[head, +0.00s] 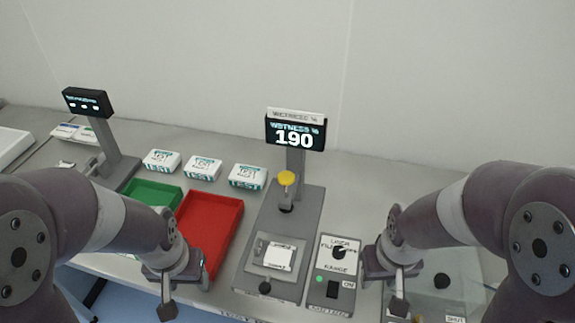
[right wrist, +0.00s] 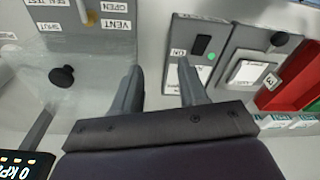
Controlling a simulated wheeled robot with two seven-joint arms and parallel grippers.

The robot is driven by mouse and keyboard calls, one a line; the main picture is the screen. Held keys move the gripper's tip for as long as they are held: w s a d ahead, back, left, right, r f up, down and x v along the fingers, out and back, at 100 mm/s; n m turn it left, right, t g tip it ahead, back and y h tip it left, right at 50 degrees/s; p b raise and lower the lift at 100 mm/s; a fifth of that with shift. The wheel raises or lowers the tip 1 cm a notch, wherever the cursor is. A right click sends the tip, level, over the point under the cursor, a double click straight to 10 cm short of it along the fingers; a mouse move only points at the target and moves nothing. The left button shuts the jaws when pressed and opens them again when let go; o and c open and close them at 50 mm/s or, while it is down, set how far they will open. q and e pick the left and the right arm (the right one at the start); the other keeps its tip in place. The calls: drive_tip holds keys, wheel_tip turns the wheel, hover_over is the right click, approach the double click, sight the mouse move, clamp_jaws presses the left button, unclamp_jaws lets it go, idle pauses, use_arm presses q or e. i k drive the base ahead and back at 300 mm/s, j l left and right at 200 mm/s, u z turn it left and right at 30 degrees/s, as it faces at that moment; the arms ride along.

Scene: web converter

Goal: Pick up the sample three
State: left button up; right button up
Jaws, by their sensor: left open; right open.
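Three white packs with teal marks stand in a row at the back of the bench in the head view: the left pack (head: 161,161), the middle pack (head: 203,168) and the right pack (head: 248,177). Their small print does not show which is sample three. A white square piece (head: 279,257) lies on the plate of the wetness meter (head: 305,205). My left gripper (head: 185,296) is open and empty, low in front of the red tray. My right gripper (head: 390,290) is open beside the laser control box; its spread, empty fingers show in the right wrist view (right wrist: 160,85).
A red tray (head: 235,207) and a green tray (head: 133,189) lie in front of the packs. The laser control box (head: 322,298) stands right of the meter. A second display stand (head: 120,160) is at left.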

sight(274, 256)
drive_tip(key=l+u, duration=0.25)
drive_tip(key=l, duration=1.15)
